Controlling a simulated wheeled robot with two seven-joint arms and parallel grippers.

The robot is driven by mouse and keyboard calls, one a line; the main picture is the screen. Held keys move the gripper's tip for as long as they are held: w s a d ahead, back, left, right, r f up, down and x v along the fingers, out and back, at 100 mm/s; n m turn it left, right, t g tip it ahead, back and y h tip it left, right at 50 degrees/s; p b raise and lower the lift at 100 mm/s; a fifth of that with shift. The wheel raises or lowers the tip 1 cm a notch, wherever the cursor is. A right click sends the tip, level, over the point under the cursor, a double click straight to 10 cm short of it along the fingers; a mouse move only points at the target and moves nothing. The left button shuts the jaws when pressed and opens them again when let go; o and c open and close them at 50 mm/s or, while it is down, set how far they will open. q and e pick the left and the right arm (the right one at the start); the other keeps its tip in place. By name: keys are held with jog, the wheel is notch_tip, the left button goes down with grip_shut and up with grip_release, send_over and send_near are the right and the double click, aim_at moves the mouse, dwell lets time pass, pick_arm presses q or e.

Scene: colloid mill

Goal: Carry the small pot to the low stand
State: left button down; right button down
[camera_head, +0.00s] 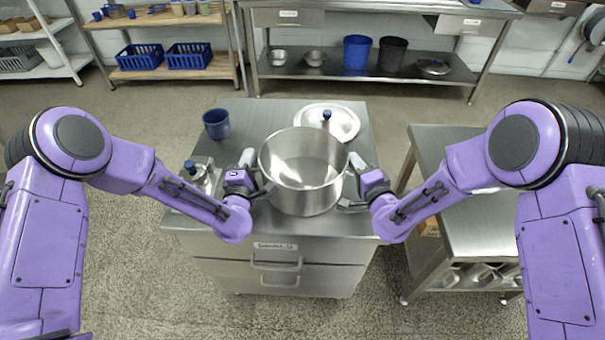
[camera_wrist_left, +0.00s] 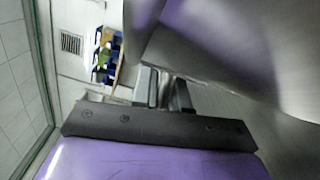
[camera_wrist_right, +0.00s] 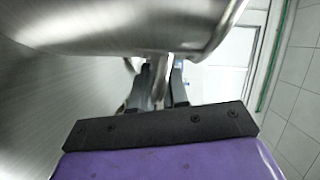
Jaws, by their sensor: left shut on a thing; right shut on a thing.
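The pot (camera_head: 302,185) is a wide, open, empty steel vessel over the middle of the steel cabinet top (camera_head: 255,120). I cannot tell whether its base touches the top. My left gripper (camera_head: 262,188) is shut on the pot's left handle, and my right gripper (camera_head: 350,190) is shut on its right handle. The pot's wall fills the upper right of the left wrist view (camera_wrist_left: 230,50) and the upper part of the right wrist view (camera_wrist_right: 120,25). I cannot tell for sure which surface is the low stand; a lower steel table (camera_head: 470,215) stands at the right.
A round lid (camera_head: 343,122) with a blue knob lies behind the pot. A blue cup (camera_head: 216,124) and a small lidded steel vessel (camera_head: 200,177) stand at the left of the cabinet top. A floor gap separates the cabinet from the right table, whose visible top is clear.

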pick_arm(q)
notch_tip(320, 180, up, 5)
jog(key=p, duration=0.4)
jog(key=shift+d, duration=0.1)
jog(key=shift+f, duration=0.1)
jog(key=shift+d, duration=0.15)
dwell(0.3)
